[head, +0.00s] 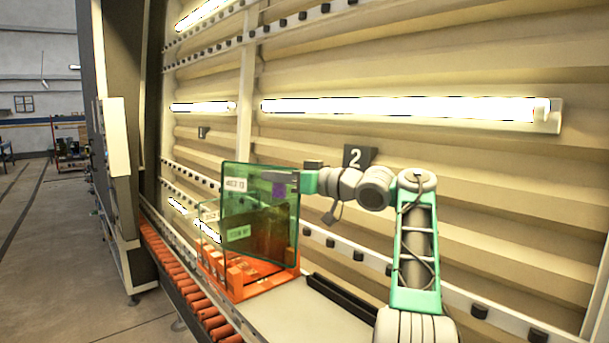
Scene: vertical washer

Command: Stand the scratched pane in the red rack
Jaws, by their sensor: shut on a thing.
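A greenish glass pane (258,205) stands upright, with white and green labels and a purple patch on its face. My gripper (285,177) is shut on its upper right edge. I cannot make out scratches on it at this size. The orange-red rack (240,291) is below the pane, and part of it shows through the glass. The pane's lower edge overlaps the rack in view; I cannot tell whether it touches the rack or hangs above it. Another clear pane (208,222), with a label, is behind to the left, partly hidden by the held pane.
An orange roller conveyor (183,284) runs along the left of the pale ledge (300,310). A black bar (340,298) lies on the ledge right of the rack. Open floor is at left.

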